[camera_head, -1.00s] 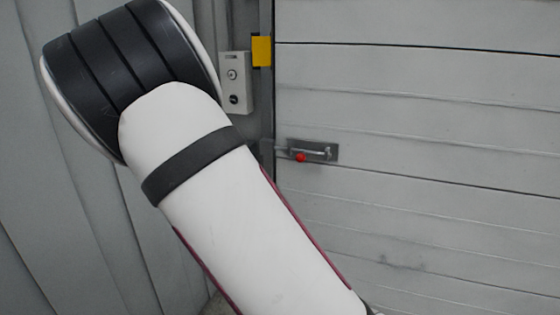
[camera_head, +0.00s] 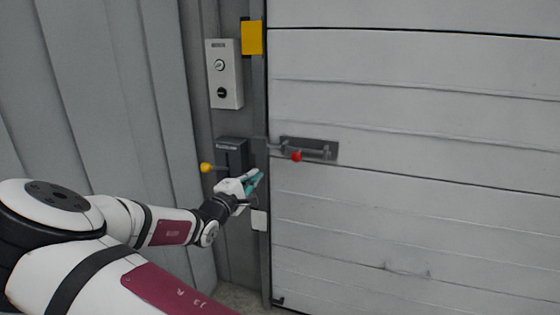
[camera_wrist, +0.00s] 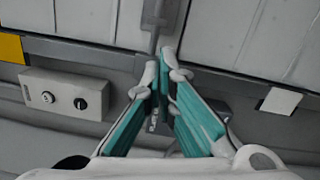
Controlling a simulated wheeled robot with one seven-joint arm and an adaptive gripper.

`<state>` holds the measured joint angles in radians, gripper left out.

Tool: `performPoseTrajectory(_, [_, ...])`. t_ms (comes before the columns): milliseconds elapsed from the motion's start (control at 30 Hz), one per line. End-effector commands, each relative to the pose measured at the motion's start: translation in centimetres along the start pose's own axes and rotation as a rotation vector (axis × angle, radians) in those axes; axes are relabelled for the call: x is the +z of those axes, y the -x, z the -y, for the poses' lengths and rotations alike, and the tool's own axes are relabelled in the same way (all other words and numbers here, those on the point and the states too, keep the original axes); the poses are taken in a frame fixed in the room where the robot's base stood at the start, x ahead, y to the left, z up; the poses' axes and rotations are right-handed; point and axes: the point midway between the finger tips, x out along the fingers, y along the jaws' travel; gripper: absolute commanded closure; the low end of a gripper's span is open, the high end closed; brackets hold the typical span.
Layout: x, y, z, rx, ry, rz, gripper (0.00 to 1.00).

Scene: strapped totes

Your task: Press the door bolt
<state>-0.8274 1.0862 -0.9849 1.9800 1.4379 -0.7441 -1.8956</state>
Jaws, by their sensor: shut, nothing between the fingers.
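The door bolt (camera_head: 318,148) is a grey sliding bolt on a dark plate with a red knob (camera_head: 297,156). It lies level on the left edge of the pale door, its rod pointing to the frame. My gripper (camera_head: 258,178), with teal finger pads, is left of and slightly below the bolt, in front of the door frame, apart from the knob. In the wrist view the fingers (camera_wrist: 161,64) are shut and empty, their tips pointing at the bolt's rod (camera_wrist: 154,38). The red knob cannot be made out there.
A grey control box (camera_head: 224,74) hangs on the frame, with a yellow tag (camera_head: 252,37) beside it. A dark box (camera_head: 232,153) with a yellow-knobbed lever (camera_head: 206,167) is just behind my gripper. A small white box (camera_head: 259,220) is below. The door face right of the bolt is clear.

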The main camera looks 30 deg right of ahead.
Motion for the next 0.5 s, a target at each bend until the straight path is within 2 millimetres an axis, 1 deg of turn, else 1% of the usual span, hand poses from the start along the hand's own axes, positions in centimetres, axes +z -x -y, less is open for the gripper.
performPoseTrajectory(133, [0.1,-0.4,0.1,-0.001,-0.001,0.001,1.00])
performPoseTrajectory(267, [0.1,-1.8,0.1,0.000,-0.001,0.003,1.00])
performPoseTrajectory(367, [0.1,-3.5,0.2,-0.001,-0.001,0.003,1.00])
performPoseTrajectory(500, [0.1,-6.4,0.1,-0.001,-0.001,0.003,1.00])
